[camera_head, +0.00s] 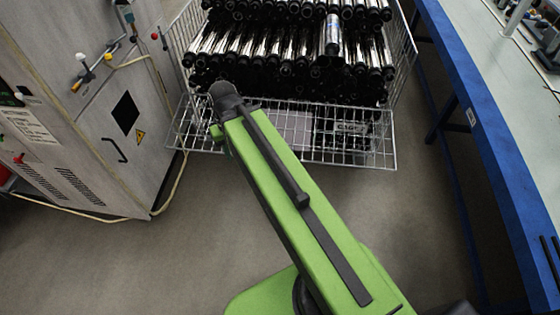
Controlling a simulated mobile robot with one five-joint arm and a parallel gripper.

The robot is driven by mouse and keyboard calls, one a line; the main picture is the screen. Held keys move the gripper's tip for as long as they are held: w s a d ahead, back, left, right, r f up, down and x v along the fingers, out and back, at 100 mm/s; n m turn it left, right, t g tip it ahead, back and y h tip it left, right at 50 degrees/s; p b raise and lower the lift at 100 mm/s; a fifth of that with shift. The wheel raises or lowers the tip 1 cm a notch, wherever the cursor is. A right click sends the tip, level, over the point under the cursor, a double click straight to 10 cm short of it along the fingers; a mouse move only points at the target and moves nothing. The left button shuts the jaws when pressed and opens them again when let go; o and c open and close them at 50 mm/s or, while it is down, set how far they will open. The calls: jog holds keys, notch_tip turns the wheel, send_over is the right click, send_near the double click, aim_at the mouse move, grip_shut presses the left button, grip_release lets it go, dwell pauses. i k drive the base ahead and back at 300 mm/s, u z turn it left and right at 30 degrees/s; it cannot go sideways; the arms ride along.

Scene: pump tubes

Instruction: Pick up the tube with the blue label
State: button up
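The tube with the blue label (333,36) lies on top of a stack of silver tubes with black ends in a wire basket. Its label shows as a pale blue band near its upper part, and its dark end points toward me. My green arm reaches up toward the basket's lower left front, and its dark joint (226,98) is left of and below the labelled tube, apart from it in the picture. My gripper's fingers do not show; they seem hidden behind or below the arm.
The wire basket (350,160) has a low, folded-out front. A grey cabinet (85,130) with knobs, a handle and a cable stands at the left. A blue-edged table (480,130) runs along the right. The floor (400,220) between them is clear.

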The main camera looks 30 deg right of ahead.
aim_at(331, 43)
jog(key=z, duration=0.5)
jog(key=i, duration=2.2)
jog(key=u, duration=0.55)
